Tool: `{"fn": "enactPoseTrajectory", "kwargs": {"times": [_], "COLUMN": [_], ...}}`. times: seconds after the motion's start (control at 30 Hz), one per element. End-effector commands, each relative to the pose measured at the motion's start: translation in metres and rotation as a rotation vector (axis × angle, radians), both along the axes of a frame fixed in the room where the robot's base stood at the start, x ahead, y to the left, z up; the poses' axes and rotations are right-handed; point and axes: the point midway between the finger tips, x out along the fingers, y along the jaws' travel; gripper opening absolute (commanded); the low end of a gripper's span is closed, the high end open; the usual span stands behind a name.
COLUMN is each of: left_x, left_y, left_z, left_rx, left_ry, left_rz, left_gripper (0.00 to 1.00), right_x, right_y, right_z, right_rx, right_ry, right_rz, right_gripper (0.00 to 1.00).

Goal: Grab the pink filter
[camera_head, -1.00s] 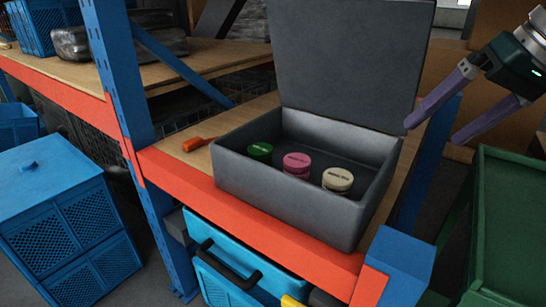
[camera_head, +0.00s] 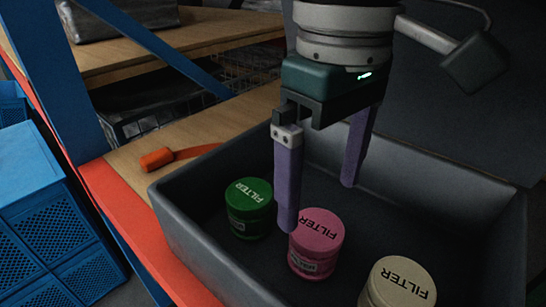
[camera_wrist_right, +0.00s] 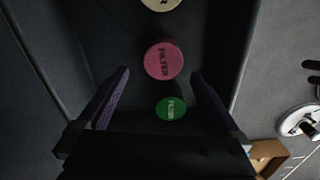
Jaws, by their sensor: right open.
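The pink filter (camera_head: 316,246) is a round jar with a "FILTER" lid, standing upright in the grey box (camera_head: 190,240). The green filter (camera_head: 249,208) stands to its left and the cream filter (camera_head: 398,286) to its right. My right gripper (camera_head: 318,206) is open and empty, pointing down into the box. One finger overlaps the pink filter's left edge in the head view; I cannot tell whether they touch. In the right wrist view the pink filter (camera_wrist_right: 163,61) lies beyond the open fingertips, and the green filter (camera_wrist_right: 170,108) lies between the fingers. My left gripper is not in view.
An orange-handled tool (camera_head: 172,156) lies on the wooden shelf left of the box. Blue crates (camera_head: 40,220) stand at the far left.

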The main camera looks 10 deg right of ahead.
Motion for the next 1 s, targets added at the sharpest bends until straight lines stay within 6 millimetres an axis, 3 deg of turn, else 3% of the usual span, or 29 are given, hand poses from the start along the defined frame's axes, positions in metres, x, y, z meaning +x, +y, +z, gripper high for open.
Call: {"fn": "enactPoseTrajectory", "kwargs": {"times": [0.1,0.33,0.6,0.87,1.0], "left_x": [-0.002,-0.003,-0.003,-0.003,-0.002], "left_y": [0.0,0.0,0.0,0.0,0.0], "left_z": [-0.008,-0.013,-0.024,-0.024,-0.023], "left_rx": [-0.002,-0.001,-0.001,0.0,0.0], "left_ry": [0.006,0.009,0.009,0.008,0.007], "left_rz": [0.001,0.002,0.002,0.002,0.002], "left_gripper": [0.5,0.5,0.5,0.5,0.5], "right_x": [-0.001,-0.002,-0.005,-0.005,-0.005], "right_y": [0.0,-0.001,-0.002,-0.002,-0.002], "right_z": [-0.022,-0.044,-0.083,-0.086,-0.085], "right_rx": [0.001,0.001,0.002,0.002,0.002], "right_ry": [0.003,0.0,0.0,-0.001,-0.001], "right_rz": [-0.002,-0.002,-0.002,-0.001,-0.001], "right_gripper": [1.0,1.0,1.0,1.0,0.88]}}
